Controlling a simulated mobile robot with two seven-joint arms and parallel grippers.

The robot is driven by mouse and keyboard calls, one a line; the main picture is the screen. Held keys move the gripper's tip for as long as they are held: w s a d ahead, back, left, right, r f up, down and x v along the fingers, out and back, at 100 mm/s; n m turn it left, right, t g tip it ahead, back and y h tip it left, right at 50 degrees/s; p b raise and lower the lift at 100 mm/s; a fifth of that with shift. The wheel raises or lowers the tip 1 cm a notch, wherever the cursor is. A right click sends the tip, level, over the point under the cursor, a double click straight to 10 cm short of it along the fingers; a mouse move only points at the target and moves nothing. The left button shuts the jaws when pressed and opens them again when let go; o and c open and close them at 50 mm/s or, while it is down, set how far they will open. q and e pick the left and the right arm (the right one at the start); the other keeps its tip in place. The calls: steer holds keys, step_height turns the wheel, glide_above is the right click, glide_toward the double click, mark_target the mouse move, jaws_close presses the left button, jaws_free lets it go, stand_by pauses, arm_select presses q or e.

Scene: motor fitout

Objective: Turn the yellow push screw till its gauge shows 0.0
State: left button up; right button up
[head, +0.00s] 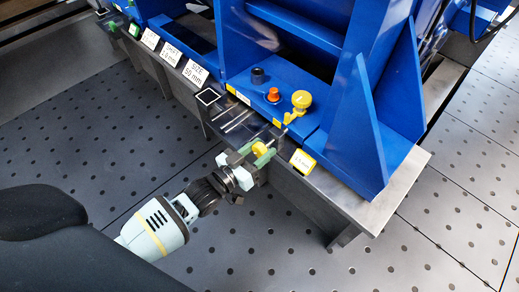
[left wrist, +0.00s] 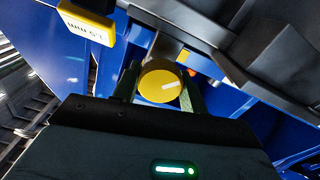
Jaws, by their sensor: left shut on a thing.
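The yellow push screw's round head (left wrist: 160,85) sits between the fingers of my left gripper (left wrist: 158,92), with a pale mark on its face. In the head view my left gripper (head: 258,156) is shut on this head (head: 260,148) at the front edge of the steel base. The yellow gauge box (head: 302,160) is just right of the gripper. It also shows at the upper left of the left wrist view (left wrist: 87,22), upside down; its small text seems to read 1.5 mm. The screw's shaft is mostly hidden. My right gripper is not in view.
Behind the screw stands a blue frame (head: 300,30) with a yellow knob (head: 302,100), an orange knob (head: 273,94) and a dark knob (head: 258,75). White size labels (head: 195,72) stand along the base's left part. The perforated floor in front is clear.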

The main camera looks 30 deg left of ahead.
arm_select(q)
steer(key=shift+c, duration=0.3)
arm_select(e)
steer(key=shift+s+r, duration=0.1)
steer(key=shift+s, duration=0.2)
arm_select(q)
steer(key=shift+m, duration=0.4)
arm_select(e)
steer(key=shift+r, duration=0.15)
